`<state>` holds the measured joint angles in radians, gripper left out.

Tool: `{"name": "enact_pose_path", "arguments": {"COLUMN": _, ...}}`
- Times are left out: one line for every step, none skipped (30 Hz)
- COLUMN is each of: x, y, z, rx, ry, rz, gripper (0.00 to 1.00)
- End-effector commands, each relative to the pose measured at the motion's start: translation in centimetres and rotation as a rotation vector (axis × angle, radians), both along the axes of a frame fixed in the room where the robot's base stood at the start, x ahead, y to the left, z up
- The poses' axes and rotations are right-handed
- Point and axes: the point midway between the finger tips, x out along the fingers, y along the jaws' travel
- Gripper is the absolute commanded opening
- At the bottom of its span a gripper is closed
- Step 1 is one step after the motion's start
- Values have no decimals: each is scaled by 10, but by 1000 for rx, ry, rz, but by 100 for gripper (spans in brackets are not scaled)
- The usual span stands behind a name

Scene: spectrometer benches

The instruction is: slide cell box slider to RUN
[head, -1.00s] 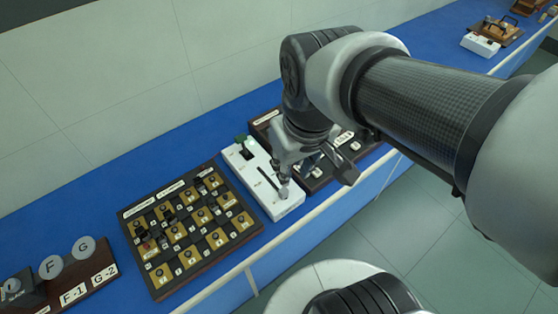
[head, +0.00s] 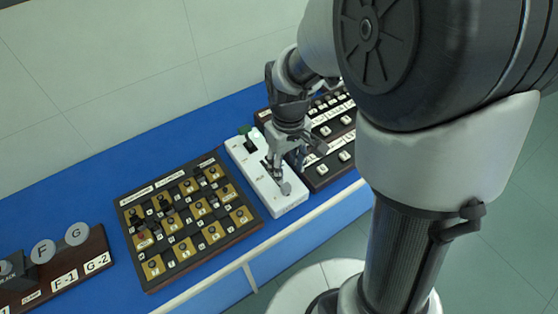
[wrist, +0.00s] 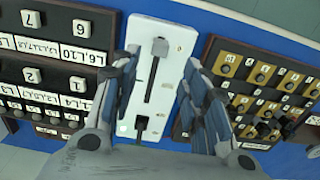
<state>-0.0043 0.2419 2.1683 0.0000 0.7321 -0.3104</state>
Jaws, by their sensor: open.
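The cell box (head: 254,172) is a white narrow box on the blue bench, also in the wrist view (wrist: 183,40). Its grey slider knob (head: 286,187) sits at the near end of a dark slot, which is the top end in the wrist view (wrist: 160,47). The small print on the box is too small to read. My gripper (head: 276,166) is above the box and hides part of the slot in the head view. In the wrist view, my gripper (wrist: 160,85) is open and empty, its fingers on either side of the slot, apart from the knob.
A board with gold squares and dark knobs (head: 190,222) lies left of the box in the head view. A dark labelled button panel (head: 334,160) lies close on its right. A dark opening with a green part (head: 245,131) is at the box's far end.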

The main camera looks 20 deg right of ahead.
Motion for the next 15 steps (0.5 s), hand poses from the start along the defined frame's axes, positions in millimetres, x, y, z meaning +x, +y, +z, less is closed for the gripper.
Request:
{"name": "enact_pose_path", "arguments": {"x": -1, "y": 0, "z": -16, "rx": 0, "ry": 4, "rz": 0, "gripper": 42}}
{"name": "enact_pose_path", "arguments": {"x": -1, "y": 0, "z": -22, "rx": 0, "ry": 4, "rz": 0, "gripper": 42}}
{"name": "enact_pose_path", "arguments": {"x": -1, "y": 0, "z": -31, "rx": 0, "ry": 4, "rz": 0, "gripper": 42}}
{"name": "enact_pose_path", "arguments": {"x": -1, "y": 0, "z": -38, "rx": -1, "ry": 5, "rz": 0, "gripper": 42}}
{"name": "enact_pose_path", "arguments": {"x": -1, "y": 0, "z": -44, "rx": 0, "ry": 4, "rz": 0, "gripper": 42}}
{"name": "enact_pose_path", "arguments": {"x": -1, "y": 0, "z": -52, "rx": 0, "ry": 3, "rz": 0, "gripper": 42}}
{"name": "enact_pose_path", "arguments": {"x": -1, "y": 0, "z": -58, "rx": 0, "ry": 4, "rz": 0, "gripper": 42}}
{"name": "enact_pose_path", "arguments": {"x": -1, "y": 0, "z": -64, "rx": 0, "ry": 3, "rz": 0, "gripper": 42}}
{"name": "enact_pose_path", "arguments": {"x": -1, "y": 0, "z": -70, "rx": 0, "ry": 3, "rz": 0, "gripper": 42}}
{"name": "enact_pose_path", "arguments": {"x": -1, "y": 0, "z": -75, "rx": 0, "ry": 2, "rz": 0, "gripper": 42}}
{"name": "enact_pose_path", "arguments": {"x": -1, "y": 0, "z": -79, "rx": 0, "ry": 2, "rz": -1, "gripper": 42}}
{"name": "enact_pose_path", "arguments": {"x": -1, "y": 0, "z": -84, "rx": 0, "ry": 2, "rz": -1, "gripper": 42}}
{"name": "enact_pose_path", "arguments": {"x": -1, "y": 0, "z": -87, "rx": 0, "ry": 2, "rz": -1, "gripper": 42}}
{"name": "enact_pose_path", "arguments": {"x": 0, "y": 0, "z": -90, "rx": 0, "ry": 1, "rz": -1, "gripper": 42}}
{"name": "enact_pose_path", "arguments": {"x": 0, "y": 0, "z": -93, "rx": 0, "ry": 1, "rz": -1, "gripper": 42}}
